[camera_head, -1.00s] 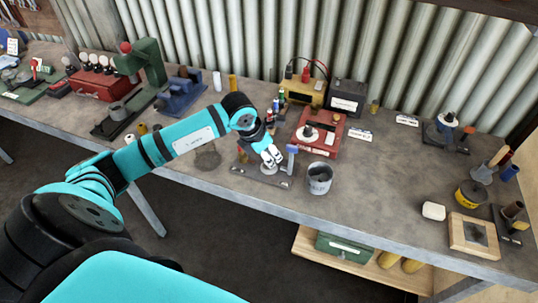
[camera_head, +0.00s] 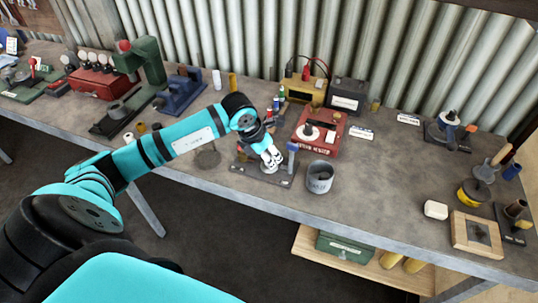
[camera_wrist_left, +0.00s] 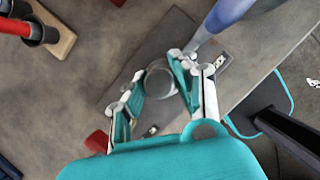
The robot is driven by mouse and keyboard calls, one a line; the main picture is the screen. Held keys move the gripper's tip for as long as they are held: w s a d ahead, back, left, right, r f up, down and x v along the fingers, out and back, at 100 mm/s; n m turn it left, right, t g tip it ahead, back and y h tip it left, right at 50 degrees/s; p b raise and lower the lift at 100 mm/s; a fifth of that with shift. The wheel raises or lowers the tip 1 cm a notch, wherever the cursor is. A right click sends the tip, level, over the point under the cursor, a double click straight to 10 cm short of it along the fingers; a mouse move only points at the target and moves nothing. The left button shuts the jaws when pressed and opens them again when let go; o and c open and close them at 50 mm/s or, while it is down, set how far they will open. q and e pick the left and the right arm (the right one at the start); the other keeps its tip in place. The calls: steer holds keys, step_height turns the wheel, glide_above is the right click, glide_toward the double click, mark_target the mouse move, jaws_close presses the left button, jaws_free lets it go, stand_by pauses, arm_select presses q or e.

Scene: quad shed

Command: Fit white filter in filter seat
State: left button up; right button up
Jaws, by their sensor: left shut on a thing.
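My left gripper (camera_head: 271,160) is low over a dark flat plate (camera_head: 243,170) near the bench's front edge. In the left wrist view the gripper (camera_wrist_left: 157,72) has its fingers on either side of a round pale-grey thing (camera_wrist_left: 161,82) and is shut on it. I cannot tell surely whether this is the white filter, and the fingers hide part of it. The plate (camera_wrist_left: 117,94) lies beneath it, so the seat under the held thing is mostly hidden. A blue-topped post (camera_head: 291,158) stands close to the fingers at the plate's right end. My right gripper is not in view.
A grey pot (camera_head: 319,180) stands just right of the plate. A red device (camera_head: 319,136) is behind it. A white cylinder (camera_head: 217,80) and a blue vise (camera_head: 181,93) are farther back left. The bench's front edge is close to the plate.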

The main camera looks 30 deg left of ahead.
arm_select(q)
steer(key=shift+f+b, duration=0.35)
steer(key=shift+b, duration=0.05)
stand_by(0.5)
steer(key=o, duration=1.4)
steer(key=shift+r, duration=0.2)
steer(key=shift+r+p, duration=1.9)
steer(key=shift+r, duration=1.55)
steer(key=shift+s+f, duration=0.1)
steer(key=shift+f, duration=0.1)
